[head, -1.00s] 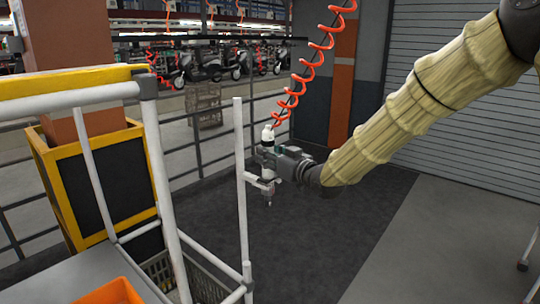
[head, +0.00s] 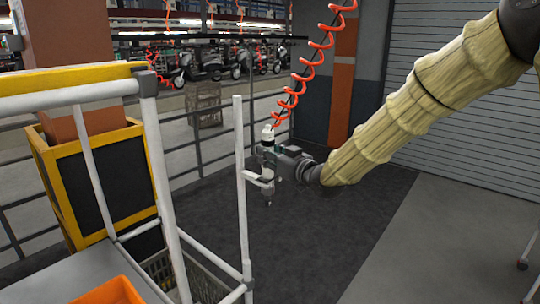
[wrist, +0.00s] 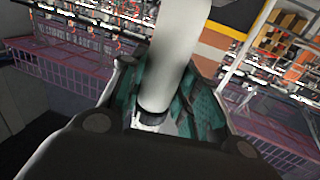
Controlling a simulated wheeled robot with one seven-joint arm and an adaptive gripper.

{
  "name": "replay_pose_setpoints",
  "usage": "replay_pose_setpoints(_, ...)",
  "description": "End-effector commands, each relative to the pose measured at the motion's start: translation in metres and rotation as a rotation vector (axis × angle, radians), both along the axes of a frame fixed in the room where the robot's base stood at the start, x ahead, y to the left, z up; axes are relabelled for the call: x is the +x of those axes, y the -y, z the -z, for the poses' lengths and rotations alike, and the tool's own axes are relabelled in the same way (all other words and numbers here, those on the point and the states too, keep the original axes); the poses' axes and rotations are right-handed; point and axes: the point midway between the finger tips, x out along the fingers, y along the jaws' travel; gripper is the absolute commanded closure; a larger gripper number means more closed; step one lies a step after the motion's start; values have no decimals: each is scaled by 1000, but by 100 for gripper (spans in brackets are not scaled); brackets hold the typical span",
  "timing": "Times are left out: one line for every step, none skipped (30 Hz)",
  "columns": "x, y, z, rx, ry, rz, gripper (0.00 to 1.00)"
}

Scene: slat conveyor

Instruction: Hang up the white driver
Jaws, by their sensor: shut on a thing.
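The white driver (head: 268,134) stands upright at the lower end of an orange coiled hose (head: 318,52). My gripper (head: 269,156) is shut around its body from the right. In the wrist view the white body of the driver (wrist: 178,55) rises between the teal-lined fingers of my gripper (wrist: 165,105). A white post (head: 241,190) stands just left of the driver, with a short white holder arm (head: 256,178) reaching toward it. The driver's lower end shows at the tip of this arm. I cannot tell whether it is seated in the holder or only beside it.
A white-framed cart (head: 165,170) with a yellow bar and an orange bin (head: 112,292) is at the left. A grey basket (head: 205,285) sits low behind it. Railings and scooters (head: 217,66) are at the back. The dark floor mat (head: 330,235) is clear.

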Motion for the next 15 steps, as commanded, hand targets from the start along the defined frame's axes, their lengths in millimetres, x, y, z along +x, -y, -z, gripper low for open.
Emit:
replay_pose_setpoints(0, 0, -1, 1, 1, 0, 100)
replay_pose_setpoints(0, 0, 0, 1, 1, 0, 100)
replay_pose_setpoints(0, 0, 0, 1, 1, 0, 100)
replay_pose_setpoints(0, 0, 0, 1, 1, 0, 100)
replay_pose_setpoints(0, 0, 0, 1, 1, 0, 100)
replay_pose_setpoints(0, 0, 1, 1, 1, 0, 100)
replay_pose_setpoints(0, 0, 1, 1, 1, 0, 100)
replay_pose_setpoints(0, 0, 1, 1, 1, 0, 100)
replay_pose_setpoints(0, 0, 2, 1, 1, 0, 100)
replay_pose_setpoints(0, 0, 2, 1, 1, 0, 100)
replay_pose_setpoints(0, 0, 2, 2, 2, 0, 100)
replay_pose_setpoints(0, 0, 2, 2, 2, 0, 100)
replay_pose_setpoints(0, 0, 3, 1, 1, 0, 100)
replay_pose_setpoints(0, 0, 3, 2, 2, 0, 67)
replay_pose_setpoints(0, 0, 2, 2, 2, 0, 60)
